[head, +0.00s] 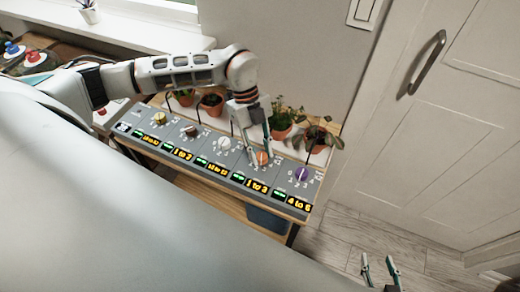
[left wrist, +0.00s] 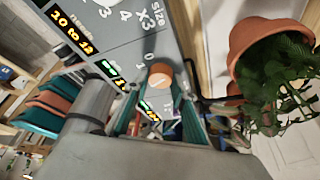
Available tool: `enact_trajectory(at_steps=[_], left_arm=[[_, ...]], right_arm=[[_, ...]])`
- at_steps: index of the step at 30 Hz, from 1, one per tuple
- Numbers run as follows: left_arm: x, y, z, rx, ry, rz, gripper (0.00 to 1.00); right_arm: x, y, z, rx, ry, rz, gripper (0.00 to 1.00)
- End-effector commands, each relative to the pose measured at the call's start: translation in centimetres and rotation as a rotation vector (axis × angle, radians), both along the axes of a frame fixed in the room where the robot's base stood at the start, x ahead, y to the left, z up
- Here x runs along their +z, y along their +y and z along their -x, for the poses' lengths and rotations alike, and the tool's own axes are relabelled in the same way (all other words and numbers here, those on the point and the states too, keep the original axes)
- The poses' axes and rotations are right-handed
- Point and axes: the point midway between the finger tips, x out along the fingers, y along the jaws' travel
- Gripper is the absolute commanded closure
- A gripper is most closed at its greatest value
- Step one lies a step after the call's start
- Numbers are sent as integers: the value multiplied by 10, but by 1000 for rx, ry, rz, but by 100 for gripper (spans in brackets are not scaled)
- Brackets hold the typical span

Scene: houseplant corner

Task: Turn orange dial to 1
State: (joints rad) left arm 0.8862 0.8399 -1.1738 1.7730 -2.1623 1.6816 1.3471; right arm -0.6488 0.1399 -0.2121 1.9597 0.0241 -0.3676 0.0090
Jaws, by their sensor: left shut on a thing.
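The orange dial (head: 262,158) is on a grey control panel (head: 218,165), second from the right in a row of dials. My left gripper (head: 256,158) reaches down over it and is shut on it. In the left wrist view the orange dial (left wrist: 160,76) sits between the teal fingertips (left wrist: 159,92). A pale line shows on its face, but I cannot tell which number it meets. The display below it has a green part and a yellow "1 to 3". My right gripper (head: 380,268) is open and empty at the bottom right, away from the panel.
A purple dial (head: 301,174) is to the right; white (head: 224,143), dark (head: 191,131) and yellow (head: 160,118) dials are to the left. Potted plants (head: 281,121) stand close behind the panel; one pot (left wrist: 265,45) is large in the wrist view. A white door (head: 440,130) is at right.

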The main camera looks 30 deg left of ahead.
Motion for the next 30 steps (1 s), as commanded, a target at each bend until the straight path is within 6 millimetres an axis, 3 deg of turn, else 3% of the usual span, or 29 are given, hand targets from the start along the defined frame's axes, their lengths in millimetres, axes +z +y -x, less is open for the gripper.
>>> enact_trajectory(at_steps=[9, 30], left_arm=[[3, -2, -3, -300, -1, -1, 96], [3, -5, -5, -909, -3, -1, 96]], right_arm=[[14, 1, -2, 0, -8, -2, 60], [23, 0, -1, 0, -2, -1, 60]])
